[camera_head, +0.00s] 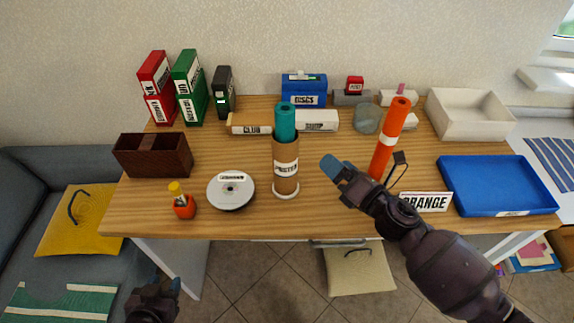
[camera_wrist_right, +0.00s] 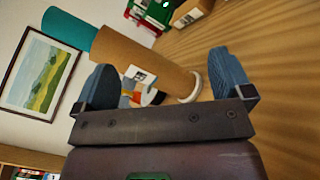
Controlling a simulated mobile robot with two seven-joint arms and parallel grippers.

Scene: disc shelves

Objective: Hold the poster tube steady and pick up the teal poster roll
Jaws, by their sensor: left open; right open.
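The brown cardboard poster tube (camera_head: 286,158) stands upright on a pale round base at the table's front middle, with a white label. The teal poster roll (camera_head: 286,123) stands in it, its upper part sticking out of the top. In the right wrist view the tube (camera_wrist_right: 150,62) and teal roll (camera_wrist_right: 70,28) appear beyond my spread fingers. My right gripper (camera_head: 334,168) is open and empty, just right of the tube and apart from it. My left gripper (camera_head: 163,287) is open and low in front of the table, away from the tube.
A tall orange roll (camera_head: 391,140) stands behind my right gripper. A disc stack (camera_head: 231,192), an orange pot (camera_head: 184,207) and a brown box (camera_head: 153,155) are left of the tube. An ORANGE sign (camera_head: 426,201) and blue tray (camera_head: 498,185) are at right. Boxes line the back.

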